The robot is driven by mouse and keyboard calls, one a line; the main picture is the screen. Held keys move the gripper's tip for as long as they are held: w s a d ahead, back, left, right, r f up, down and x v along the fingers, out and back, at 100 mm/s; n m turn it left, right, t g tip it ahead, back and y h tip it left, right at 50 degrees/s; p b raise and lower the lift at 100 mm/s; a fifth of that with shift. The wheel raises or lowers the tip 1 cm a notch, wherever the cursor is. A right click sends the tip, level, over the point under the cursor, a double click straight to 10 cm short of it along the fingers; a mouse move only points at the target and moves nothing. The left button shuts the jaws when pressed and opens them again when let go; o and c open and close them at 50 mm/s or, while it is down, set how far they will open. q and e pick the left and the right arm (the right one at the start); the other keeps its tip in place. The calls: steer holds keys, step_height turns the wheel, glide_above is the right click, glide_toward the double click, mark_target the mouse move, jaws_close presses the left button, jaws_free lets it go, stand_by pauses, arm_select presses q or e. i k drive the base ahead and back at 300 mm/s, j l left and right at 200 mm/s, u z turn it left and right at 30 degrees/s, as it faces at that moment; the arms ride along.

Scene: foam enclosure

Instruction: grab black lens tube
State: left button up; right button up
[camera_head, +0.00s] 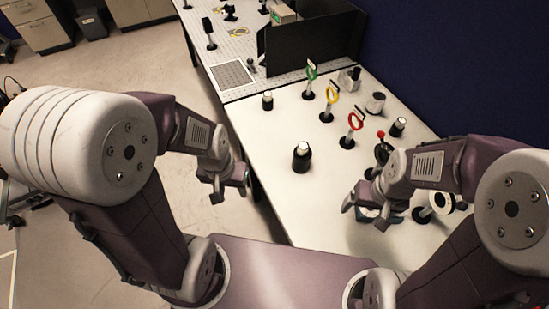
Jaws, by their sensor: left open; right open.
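A black lens tube (301,163) with a bright top stands upright on the white table, between my two grippers and a little beyond them. Smaller dark cylinders with light tops stand at the back left (267,102) and at the right (397,128); I cannot tell whether these are also lens tubes. My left gripper (233,188) is open and empty at the table's left edge. My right gripper (367,212) is open over the table's front right, apart from the tube. Its arm partly hides items behind it.
Green (312,71), yellow (332,94) and red (355,121) ring mounts stand on posts behind the tube. A grey cylinder (376,103) is at the back right. A black panel (305,45) and blue wall (440,60) bound the back. The table front centre is clear.

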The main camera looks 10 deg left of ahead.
mark_target(300, 166)
steer(key=j+z, duration=0.3)
steer(key=j, duration=0.15)
steer(key=j+z, duration=0.3)
steer(key=j, duration=0.15)
steer(key=j+z, duration=0.3)
steer(key=j, duration=0.15)
steer(key=k+j+z, duration=0.1)
steer(key=j+z, duration=0.2)
steer(key=k+j+z, duration=0.15)
steer(key=j+z, duration=0.15)
steer(key=j, duration=0.25)
steer(key=k+j+z, duration=0.15)
steer(key=j+z, duration=0.2)
